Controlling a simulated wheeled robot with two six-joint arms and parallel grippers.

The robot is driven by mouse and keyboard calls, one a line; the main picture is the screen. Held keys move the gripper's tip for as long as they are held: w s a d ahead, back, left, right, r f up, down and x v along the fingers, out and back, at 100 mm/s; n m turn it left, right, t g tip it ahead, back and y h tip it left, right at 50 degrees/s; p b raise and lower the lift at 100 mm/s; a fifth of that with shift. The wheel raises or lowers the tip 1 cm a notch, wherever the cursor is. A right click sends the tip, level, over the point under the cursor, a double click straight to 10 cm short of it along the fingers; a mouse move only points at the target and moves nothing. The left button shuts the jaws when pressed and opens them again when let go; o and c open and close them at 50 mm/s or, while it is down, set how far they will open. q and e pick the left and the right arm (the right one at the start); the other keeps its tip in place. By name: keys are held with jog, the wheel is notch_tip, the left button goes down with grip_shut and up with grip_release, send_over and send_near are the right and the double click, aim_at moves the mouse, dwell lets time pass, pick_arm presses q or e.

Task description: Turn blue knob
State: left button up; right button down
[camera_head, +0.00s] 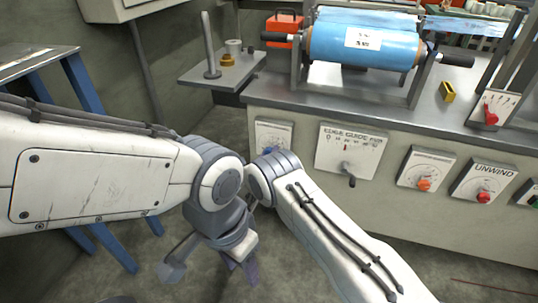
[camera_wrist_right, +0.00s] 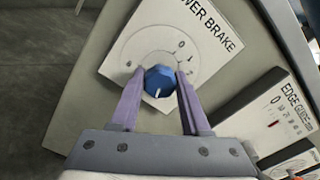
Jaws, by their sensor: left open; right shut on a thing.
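The blue knob (camera_wrist_right: 158,80) sits on a white dial plate (camera_wrist_right: 175,45) lettered "...WER BRAKE" in the right wrist view. Its white mark points down in that picture. My right gripper (camera_wrist_right: 160,84) has its two purple fingers on either side of the knob, shut on it. In the head view the dial plate (camera_head: 283,132) is at the left of the machine front, with a bit of the blue knob (camera_head: 268,150) showing; my arm hides the right fingers there. My left gripper (camera_head: 243,269) hangs low over the floor, open, away from the panel.
To the right on the machine front are the edge guide plate (camera_head: 350,150) with its lever, an orange knob (camera_head: 424,184) and a red unwind knob (camera_head: 484,197). A blue roll (camera_head: 362,45) lies on top. A blue-legged table (camera_head: 85,85) stands at the left.

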jog(key=n, duration=0.5)
jog(key=shift+n+b, duration=0.3)
jog(key=shift+n, duration=0.1)
jog(key=n, duration=0.5)
jog(key=shift+n, duration=0.3)
jog(key=shift+c, duration=1.9)
grip_release()
jog(key=p+v, duration=0.4)
jog(key=v, duration=0.6)
jog(key=shift+s+p, duration=0.25)
jog(key=shift+p, duration=0.1)
